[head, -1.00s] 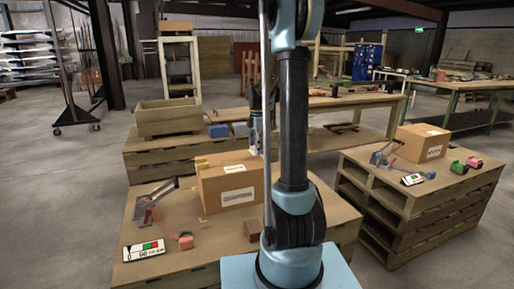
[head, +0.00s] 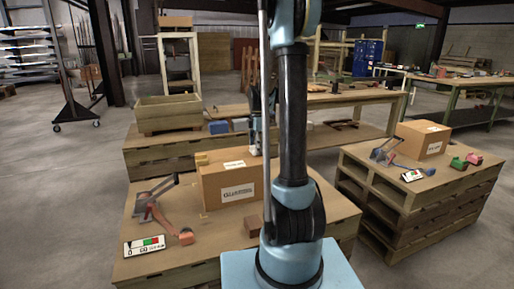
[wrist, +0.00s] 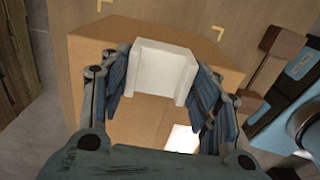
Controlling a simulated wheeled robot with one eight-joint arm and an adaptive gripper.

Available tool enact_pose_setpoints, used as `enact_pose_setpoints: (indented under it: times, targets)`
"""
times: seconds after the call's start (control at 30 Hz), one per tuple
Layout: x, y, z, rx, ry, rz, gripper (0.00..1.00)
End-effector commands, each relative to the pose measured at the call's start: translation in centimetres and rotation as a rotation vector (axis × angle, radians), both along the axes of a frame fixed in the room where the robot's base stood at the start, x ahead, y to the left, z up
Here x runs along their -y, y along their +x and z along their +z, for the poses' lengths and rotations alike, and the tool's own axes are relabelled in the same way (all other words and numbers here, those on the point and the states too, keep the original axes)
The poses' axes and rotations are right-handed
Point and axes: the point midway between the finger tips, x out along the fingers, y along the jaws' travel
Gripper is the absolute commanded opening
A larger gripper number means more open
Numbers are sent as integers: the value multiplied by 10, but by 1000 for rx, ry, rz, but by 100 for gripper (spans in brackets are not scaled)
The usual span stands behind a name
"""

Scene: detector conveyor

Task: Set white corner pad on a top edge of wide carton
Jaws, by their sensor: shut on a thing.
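The wide carton (head: 222,190) is a brown box with white labels, standing on the near pallet table. It also fills the middle of the wrist view (wrist: 100,62). My gripper (head: 256,148) is over the carton's right part in the head view, partly behind my arm. In the wrist view my gripper (wrist: 163,92) has its two fingers on either side of the white corner pad (wrist: 160,68) and is shut on it. The pad lies over a top edge of the carton in that view. I cannot tell whether it touches the carton.
A small tan piece (head: 201,159) is at the carton's back left corner. A strapping tool (head: 150,200), a display (head: 144,245) and a brown block (head: 253,227) are on the near table (head: 205,248). Another carton (head: 421,140) stands on the right pallet stack.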

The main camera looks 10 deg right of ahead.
Motion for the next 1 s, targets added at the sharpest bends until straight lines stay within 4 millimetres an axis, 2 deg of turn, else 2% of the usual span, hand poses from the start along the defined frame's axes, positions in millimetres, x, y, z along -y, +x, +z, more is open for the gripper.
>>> enact_pose_setpoints:
  times: [0.33,0.37,0.43,0.83,1.0]
  targets:
    - [0,0,-7,0,0,0,31]
    - [0,0,-7,0,0,0,63]
    - [0,0,-6,0,0,0,79]
    - [0,0,-5,0,0,0,80]
    - [0,0,8,0,0,0,80]
